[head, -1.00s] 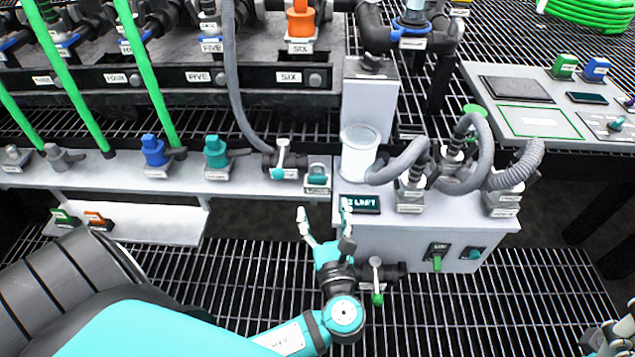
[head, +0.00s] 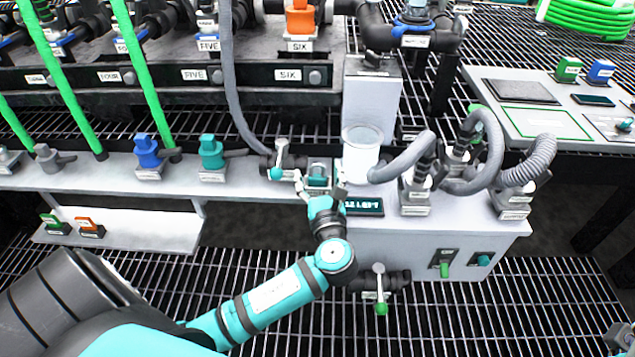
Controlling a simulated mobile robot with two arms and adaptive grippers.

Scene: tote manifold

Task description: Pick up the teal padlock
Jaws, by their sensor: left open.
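The teal padlock (head: 317,172) sits on a small labelled plate at the right end of the long pale shelf, left of the white cylinder. My left gripper (head: 320,184) is open, with its two fingers on either side of the padlock in the picture. Its body hides the padlock's lower front. I cannot tell whether the fingers touch it. A grey part at the bottom right edge (head: 622,338) seems to be my right gripper, mostly cut off.
The white cylinder (head: 361,155) and the dark display (head: 362,207) are close on the right. Hoses (head: 480,150) curve further right.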

